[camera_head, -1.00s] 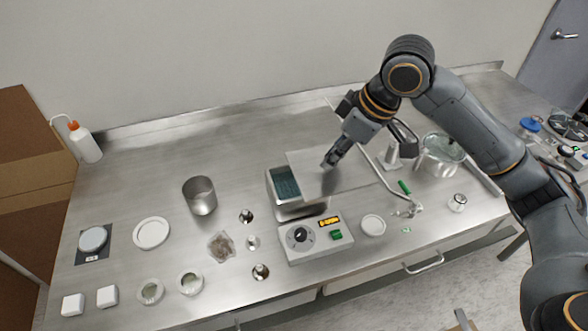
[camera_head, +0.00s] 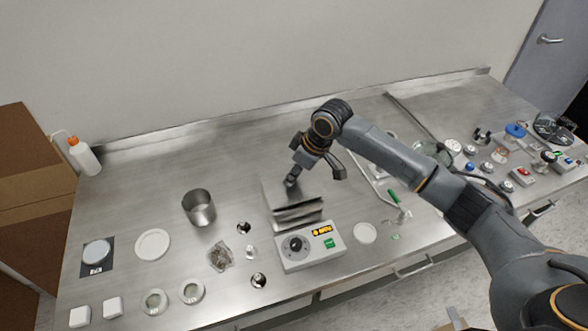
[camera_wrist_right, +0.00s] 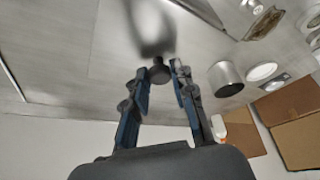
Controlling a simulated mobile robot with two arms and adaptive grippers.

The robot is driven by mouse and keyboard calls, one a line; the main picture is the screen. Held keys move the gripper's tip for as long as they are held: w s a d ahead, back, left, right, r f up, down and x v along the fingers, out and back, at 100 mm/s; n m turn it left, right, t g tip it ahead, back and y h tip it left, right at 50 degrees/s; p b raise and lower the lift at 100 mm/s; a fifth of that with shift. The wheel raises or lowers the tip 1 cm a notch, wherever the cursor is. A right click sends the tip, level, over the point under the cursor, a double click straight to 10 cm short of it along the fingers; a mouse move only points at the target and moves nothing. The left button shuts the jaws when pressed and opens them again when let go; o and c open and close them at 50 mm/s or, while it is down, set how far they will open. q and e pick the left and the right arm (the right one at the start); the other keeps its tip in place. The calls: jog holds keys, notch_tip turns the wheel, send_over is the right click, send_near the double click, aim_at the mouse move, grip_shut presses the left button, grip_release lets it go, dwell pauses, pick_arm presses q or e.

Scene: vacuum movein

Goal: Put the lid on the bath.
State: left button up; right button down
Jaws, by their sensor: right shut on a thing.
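The bath (camera_head: 310,247) stands on the steel bench, with a light front panel carrying a dark knob, a small yellow display and a green switch. The flat metal lid (camera_head: 274,192) is over the bath and hides its opening. I cannot tell whether it rests on the rim or hangs just above it. My right gripper (camera_head: 291,181) is shut on the lid's small black knob (camera_wrist_right: 158,72), which shows between the fingertips in the right wrist view. My left gripper is in no view.
A steel beaker (camera_head: 199,208) stands left of the bath. A weighing bag (camera_head: 221,256), small metal weights and round dishes lie in front of it. A white disc (camera_head: 364,233) and a green-handled tool (camera_head: 396,202) lie to the right. The bench behind is clear.

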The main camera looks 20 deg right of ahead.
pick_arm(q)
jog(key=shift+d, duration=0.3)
pick_arm(e)
jog(key=shift+f, duration=0.3)
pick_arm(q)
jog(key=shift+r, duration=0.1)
pick_arm(e)
jog(key=shift+f, duration=0.35)
jog(key=c, duration=1.1)
grip_release()
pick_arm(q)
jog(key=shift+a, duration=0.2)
